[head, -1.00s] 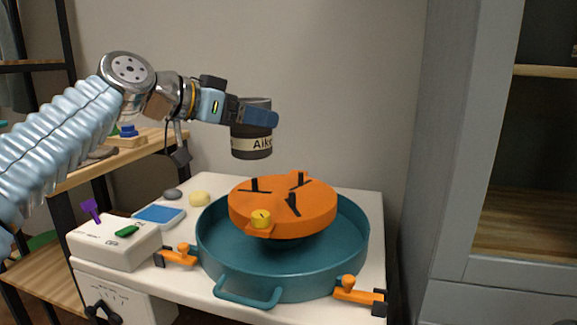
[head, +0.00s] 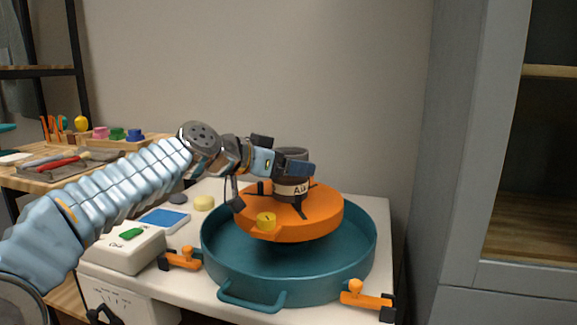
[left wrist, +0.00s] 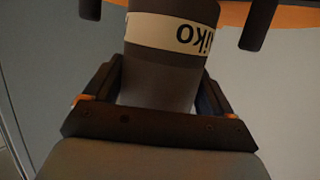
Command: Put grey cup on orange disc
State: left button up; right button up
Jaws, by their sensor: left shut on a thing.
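The grey cup (head: 291,187) with a cream name band is upright at the middle of the orange disc (head: 322,222), among its black prongs. Its base looks to be on or just above the disc; contact is hidden. My left gripper (head: 296,168) is shut on the cup. In the left wrist view the cup (left wrist: 160,75) sits between the fingers (left wrist: 158,95), with the orange disc (left wrist: 290,18) and dark prongs beyond it. My right gripper is not in view.
The disc is inside a wide teal basin (head: 225,270) with a front handle. Orange clamps (head: 180,260) flank it. A grey cabinet (head: 465,150) stands right.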

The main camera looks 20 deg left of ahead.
pick_arm(q)
jog(key=shift+f, duration=0.1)
jog(key=o, duration=1.1)
jog(key=shift+o, duration=0.2)
jog(key=shift+r, duration=0.2)
jog(key=b+v, duration=0.2)
jog(key=v, duration=1)
